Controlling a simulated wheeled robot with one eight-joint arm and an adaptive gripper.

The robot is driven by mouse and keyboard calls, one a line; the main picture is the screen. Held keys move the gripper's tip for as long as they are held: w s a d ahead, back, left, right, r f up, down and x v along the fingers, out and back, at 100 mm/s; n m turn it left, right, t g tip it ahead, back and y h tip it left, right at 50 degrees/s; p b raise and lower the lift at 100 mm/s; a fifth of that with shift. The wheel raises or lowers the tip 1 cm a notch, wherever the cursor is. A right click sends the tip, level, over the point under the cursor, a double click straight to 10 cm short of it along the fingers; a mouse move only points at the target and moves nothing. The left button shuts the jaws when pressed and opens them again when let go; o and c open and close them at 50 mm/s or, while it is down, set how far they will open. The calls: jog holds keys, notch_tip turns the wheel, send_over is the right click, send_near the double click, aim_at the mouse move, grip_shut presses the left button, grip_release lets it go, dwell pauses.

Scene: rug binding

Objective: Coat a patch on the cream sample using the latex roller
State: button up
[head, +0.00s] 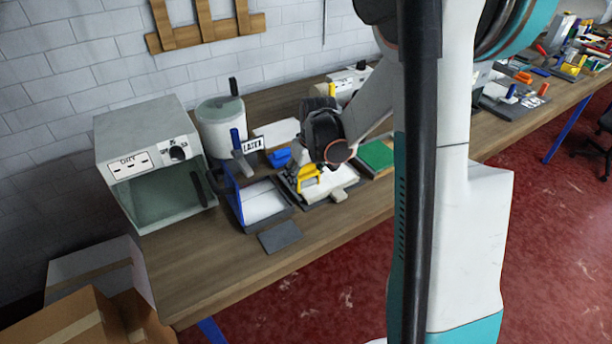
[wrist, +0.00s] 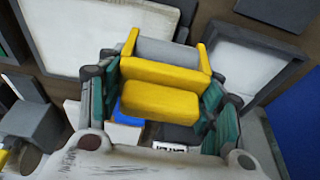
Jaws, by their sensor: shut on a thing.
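My gripper (wrist: 158,88) is shut on the yellow handle of the latex roller (wrist: 160,72). The roller's grey cylinder (wrist: 165,51) lies across the front of its yellow frame, clear of the fingers. In the head view the roller (head: 307,176) is over the left part of the dark-framed cream sample (head: 338,182). In the wrist view the cream sample (wrist: 80,32) is at upper left, beside the roller. I cannot tell whether the cylinder touches anything. The white-floored tray with a blue side (head: 264,203) is left of the sample; it also shows in the wrist view (wrist: 226,68).
A LATEX sign (head: 252,144) and a blue object (head: 279,157) are behind the tray. A green panel (head: 377,155) lies right of the sample. A dark grey plate (head: 280,236) lies in front. A glass-fronted DRY box (head: 150,160) stands left. The bench's front left is clear.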

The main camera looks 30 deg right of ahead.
jog(key=shift+r+p, duration=1.25)
jog(key=shift+r, duration=1)
